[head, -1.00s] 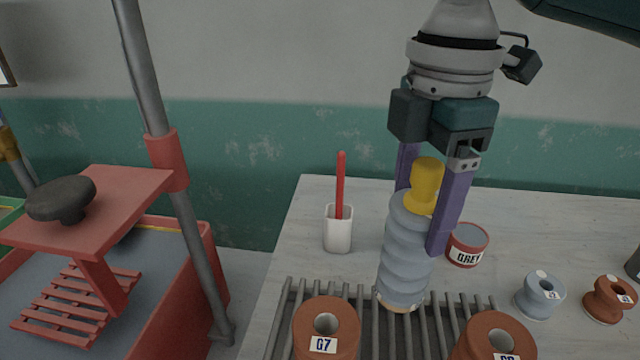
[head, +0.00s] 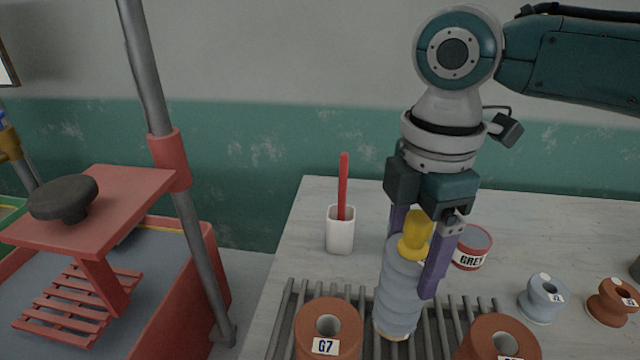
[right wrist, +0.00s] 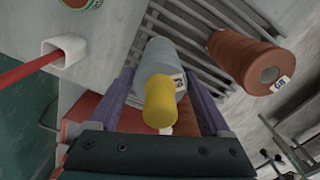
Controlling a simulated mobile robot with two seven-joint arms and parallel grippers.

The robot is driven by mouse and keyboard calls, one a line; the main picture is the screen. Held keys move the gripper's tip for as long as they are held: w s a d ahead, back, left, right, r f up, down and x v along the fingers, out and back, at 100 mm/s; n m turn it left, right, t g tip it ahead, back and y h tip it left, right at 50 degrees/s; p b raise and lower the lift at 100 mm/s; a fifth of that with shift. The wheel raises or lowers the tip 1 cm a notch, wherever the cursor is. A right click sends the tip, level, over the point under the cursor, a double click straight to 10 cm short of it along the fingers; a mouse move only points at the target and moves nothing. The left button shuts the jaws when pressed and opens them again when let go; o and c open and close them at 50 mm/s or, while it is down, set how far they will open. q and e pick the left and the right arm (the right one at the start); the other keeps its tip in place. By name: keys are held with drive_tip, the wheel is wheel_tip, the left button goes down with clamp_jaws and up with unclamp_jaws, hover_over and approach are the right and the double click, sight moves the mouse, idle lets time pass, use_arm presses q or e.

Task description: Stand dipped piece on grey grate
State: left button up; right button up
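The dipped piece (head: 398,290) is a tall ribbed grey-blue form with a yellow knob (head: 418,233) on top. My right gripper (head: 412,275) is shut on its upper body, one purple finger on each side. The piece also shows between the fingers in the right wrist view (right wrist: 172,62), yellow knob towards the camera. Its pale lower end is over the bars of the grey grate (head: 455,315), between two brown spools; whether it touches the bars I cannot tell. My left gripper is not in view.
Brown spools marked G7 (head: 328,325) and another (head: 497,340) stand on the grate, close on both sides. Behind are a white cup (head: 340,236) with a red stick and a tin labelled GREY (head: 472,246). Small spools (head: 543,298) sit right. A red-framed basin (head: 190,270) is left.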

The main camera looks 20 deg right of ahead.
sight(422, 216)
drive_tip(key=shift+o, duration=1.2)
drive_tip(key=shift+r, duration=0.1)
wheel_tip(422, 216, up, 12)
drive_tip(key=shift+r, duration=0.1)
idle(0.7)
